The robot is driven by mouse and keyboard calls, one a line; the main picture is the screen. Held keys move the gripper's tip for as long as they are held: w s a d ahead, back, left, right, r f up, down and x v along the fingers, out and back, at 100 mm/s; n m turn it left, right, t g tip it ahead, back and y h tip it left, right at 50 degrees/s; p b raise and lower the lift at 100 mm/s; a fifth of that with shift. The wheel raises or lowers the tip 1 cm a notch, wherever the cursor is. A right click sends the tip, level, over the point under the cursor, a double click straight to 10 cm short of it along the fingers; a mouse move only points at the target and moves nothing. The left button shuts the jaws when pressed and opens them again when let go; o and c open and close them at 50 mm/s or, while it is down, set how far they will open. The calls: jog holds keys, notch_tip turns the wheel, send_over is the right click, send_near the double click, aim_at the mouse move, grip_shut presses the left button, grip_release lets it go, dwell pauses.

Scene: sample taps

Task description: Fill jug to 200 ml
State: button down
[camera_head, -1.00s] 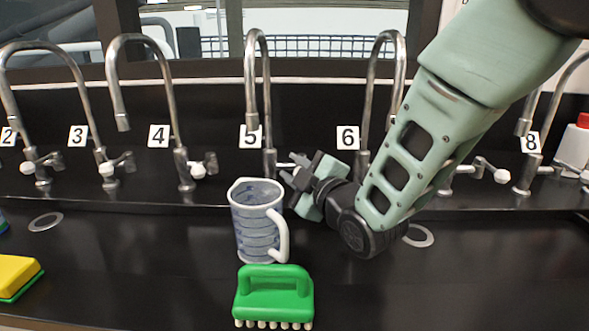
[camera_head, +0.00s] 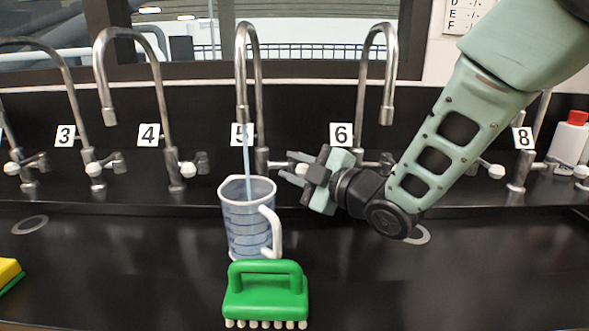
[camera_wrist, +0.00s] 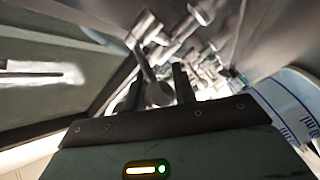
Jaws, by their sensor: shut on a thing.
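The jug (camera_head: 240,215), translucent with blue markings and a white handle on its right, stands upright under tap 5 (camera_head: 256,60). A thin pale-blue stream of water (camera_head: 247,160) runs from the spout into the jug. I cannot read the water level. My gripper (camera_head: 292,170) is right of the jug's rim, beside the foot of tap 5, shut on that tap's handle; the fingers mostly hide the handle. In the wrist view, the fingers (camera_wrist: 160,88) are around a rounded knob, and part of the jug (camera_wrist: 288,110) shows at the right edge.
A green brush (camera_head: 266,292) lies in front of the jug, close to it. Tap 4 (camera_head: 155,90) and tap 6 (camera_head: 390,60) stand on either side. A yellow sponge (camera_head: 8,272) is at the left edge. A white bottle with a red cap (camera_head: 570,140) stands at far right.

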jog(key=c, duration=1.1)
grip_release()
jog(key=shift+c, duration=0.2)
jog(key=b+v, duration=1.2)
jog(key=v, duration=0.5)
jog(key=shift+s+b, duration=0.2)
jog(key=shift+b, duration=0.15)
jog(key=shift+d+r, duration=0.1)
